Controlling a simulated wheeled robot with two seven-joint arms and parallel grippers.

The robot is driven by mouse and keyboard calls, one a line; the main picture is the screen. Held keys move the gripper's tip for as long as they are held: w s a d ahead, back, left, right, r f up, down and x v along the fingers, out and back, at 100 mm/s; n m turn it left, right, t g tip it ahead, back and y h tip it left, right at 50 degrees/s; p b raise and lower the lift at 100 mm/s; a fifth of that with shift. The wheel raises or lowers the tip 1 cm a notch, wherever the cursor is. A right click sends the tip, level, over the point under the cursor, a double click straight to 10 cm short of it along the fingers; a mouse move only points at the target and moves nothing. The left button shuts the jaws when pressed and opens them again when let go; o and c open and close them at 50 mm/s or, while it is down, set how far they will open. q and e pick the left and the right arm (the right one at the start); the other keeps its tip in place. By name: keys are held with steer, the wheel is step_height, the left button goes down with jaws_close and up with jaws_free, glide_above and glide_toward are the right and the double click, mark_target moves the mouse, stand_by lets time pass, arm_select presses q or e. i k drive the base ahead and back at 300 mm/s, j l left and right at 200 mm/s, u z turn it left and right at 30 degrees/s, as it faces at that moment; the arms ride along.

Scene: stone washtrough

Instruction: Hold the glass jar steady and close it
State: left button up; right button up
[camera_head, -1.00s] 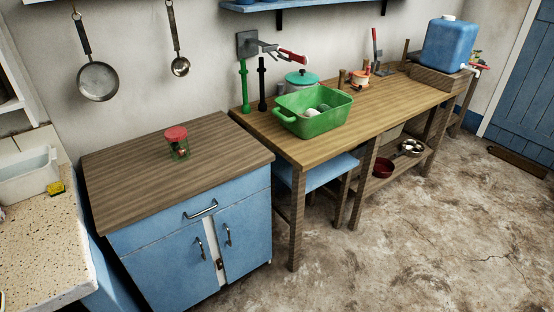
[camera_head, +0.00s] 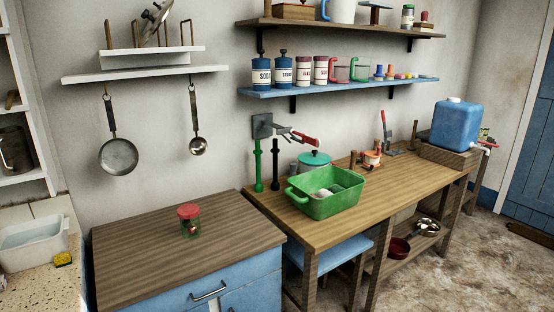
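A small glass jar (camera_head: 190,228) stands upright on the wooden top of the blue cabinet, near its back right part. A red lid (camera_head: 189,211) sits on top of the jar; I cannot tell whether it is screwed down. Something small and reddish shows inside the glass. Neither of my grippers is in view, and nothing touches the jar.
The cabinet top (camera_head: 150,262) is otherwise clear. To the right, a wooden table (camera_head: 400,185) bears a green basin (camera_head: 325,205), a teal-lidded pot (camera_head: 315,160) and a blue water container (camera_head: 456,125). A pan (camera_head: 118,156) and a ladle (camera_head: 197,146) hang on the wall. Shelves hold several canisters.

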mark_target(192, 230)
steer(key=i+u, duration=0.3)
steer(key=i, duration=0.25)
steer(key=i+l+u, duration=0.1)
steer(key=i+u, duration=0.2)
steer(key=i, duration=0.2)
